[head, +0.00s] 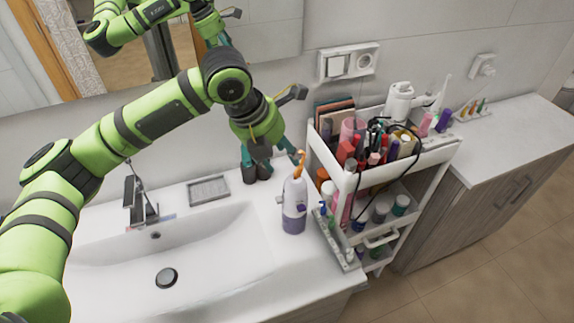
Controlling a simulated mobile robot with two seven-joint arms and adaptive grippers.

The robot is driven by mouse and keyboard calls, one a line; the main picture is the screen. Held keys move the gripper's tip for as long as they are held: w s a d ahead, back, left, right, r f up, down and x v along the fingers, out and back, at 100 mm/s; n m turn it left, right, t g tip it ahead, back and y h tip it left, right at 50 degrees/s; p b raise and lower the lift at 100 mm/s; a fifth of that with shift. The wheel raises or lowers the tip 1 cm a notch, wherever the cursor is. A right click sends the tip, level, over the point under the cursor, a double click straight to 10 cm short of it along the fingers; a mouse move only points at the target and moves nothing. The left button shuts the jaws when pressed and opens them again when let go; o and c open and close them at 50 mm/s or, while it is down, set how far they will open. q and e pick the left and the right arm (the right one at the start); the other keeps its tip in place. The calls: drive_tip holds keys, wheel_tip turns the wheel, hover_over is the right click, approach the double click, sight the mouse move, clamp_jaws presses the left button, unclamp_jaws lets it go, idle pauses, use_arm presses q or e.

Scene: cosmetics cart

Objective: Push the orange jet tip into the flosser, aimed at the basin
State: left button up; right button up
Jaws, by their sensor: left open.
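The flosser (294,206), white with a purple lower part, stands upright on the counter to the right of the basin (215,255). The orange jet tip (299,164) shows at the top of the flosser, leaning slightly right; I cannot tell how deep it sits or exactly which way it points. My left gripper (270,157) is open, pointing down just behind and left of the flosser. One finger is close to the orange tip; whether they touch is unclear. My right gripper is not in view.
Dark cups (263,169) stand near the left gripper's fingers. A soap tray (209,189) and a faucet (140,205) are behind the basin. A crowded white cart (435,157) stands close right of the flosser. The mirror (262,35) reflects my arm.

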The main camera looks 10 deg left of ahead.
use_arm(q)
drive_tip(key=shift+v, duration=2.3)
